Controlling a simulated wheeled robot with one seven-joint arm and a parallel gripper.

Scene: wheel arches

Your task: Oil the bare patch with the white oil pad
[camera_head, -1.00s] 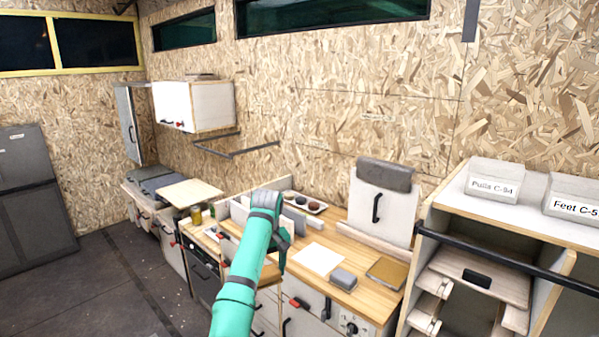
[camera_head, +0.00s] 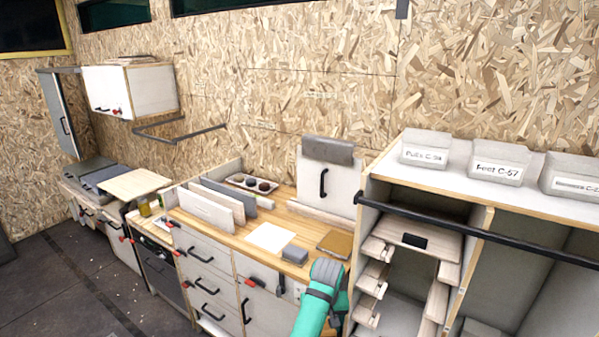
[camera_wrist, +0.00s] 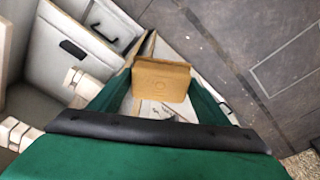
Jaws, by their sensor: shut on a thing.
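My gripper (camera_head: 336,297) is low in front of the worktop's right end in the head view, its fingers mostly hidden by my arm. In the wrist view it is shut on a tan block (camera_wrist: 162,80) with a faint round mark, held over the floor side. A flat, pale square (camera_head: 270,237) lies on the wooden worktop (camera_head: 222,238); I cannot tell whether it is the bare patch. A small grey block (camera_head: 295,254) lies to its right, and a flat brown piece (camera_head: 336,243) farther right. I cannot make out a clearly white oil pad.
Upright panels (camera_head: 205,210) stand on the worktop's left part, with a tray of round cups (camera_head: 252,184) behind. A white shelf unit (camera_head: 460,185) with a black rail (camera_head: 480,230) and labelled bins stands close on the right. Drawers with black handles front the worktop.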

